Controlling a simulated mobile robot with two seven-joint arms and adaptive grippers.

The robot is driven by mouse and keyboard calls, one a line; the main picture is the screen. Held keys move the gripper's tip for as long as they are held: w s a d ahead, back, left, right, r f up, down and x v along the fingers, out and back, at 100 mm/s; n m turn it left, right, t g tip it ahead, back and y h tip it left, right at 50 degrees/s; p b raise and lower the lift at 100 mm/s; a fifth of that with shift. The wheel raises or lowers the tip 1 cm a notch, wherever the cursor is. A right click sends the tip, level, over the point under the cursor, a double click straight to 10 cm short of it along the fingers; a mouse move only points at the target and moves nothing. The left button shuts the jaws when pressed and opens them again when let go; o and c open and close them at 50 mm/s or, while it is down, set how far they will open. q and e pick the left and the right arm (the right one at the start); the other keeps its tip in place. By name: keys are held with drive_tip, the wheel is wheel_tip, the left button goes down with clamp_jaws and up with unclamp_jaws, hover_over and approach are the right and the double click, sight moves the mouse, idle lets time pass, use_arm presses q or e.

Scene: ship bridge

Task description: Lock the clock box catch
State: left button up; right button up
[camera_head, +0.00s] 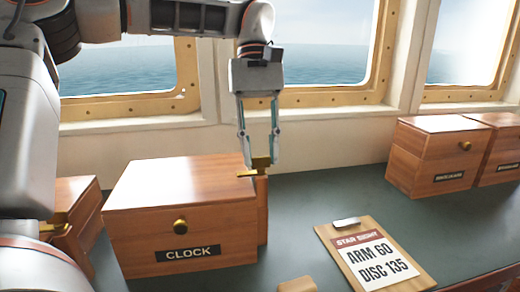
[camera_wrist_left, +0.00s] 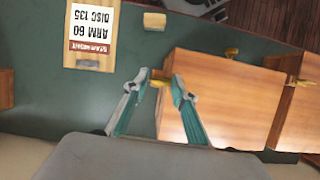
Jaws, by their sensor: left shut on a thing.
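The clock box (camera_head: 170,195) is a reddish wooden box with a CLOCK label and a round brass knob on its front. Its lid is down. A brass catch (camera_head: 260,165) sits at the top of its right side. My left gripper (camera_head: 261,157) points down there with a finger on either side of the catch, shut on it. In the left wrist view the catch (camera_wrist_left: 158,82) shows between the two fingertips, beside the clock box (camera_wrist_left: 225,95). The fingers partly hide the catch, and I cannot tell its exact angle. My right gripper is not in view.
A clipboard (camera_head: 370,262) reading ARM 60, DISC 135 lies right of the box, near a small tan block (camera_head: 297,285). Another wooden box (camera_head: 75,205) with brass fittings stands close on the left. Labelled boxes (camera_head: 435,160) stand far right.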

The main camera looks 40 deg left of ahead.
use_arm(q)
drive_tip(key=o, duration=1.1)
drive_tip(key=shift+r, duration=0.1)
drive_tip(key=v, duration=0.7)
drive_tip(key=shift+r, duration=0.15)
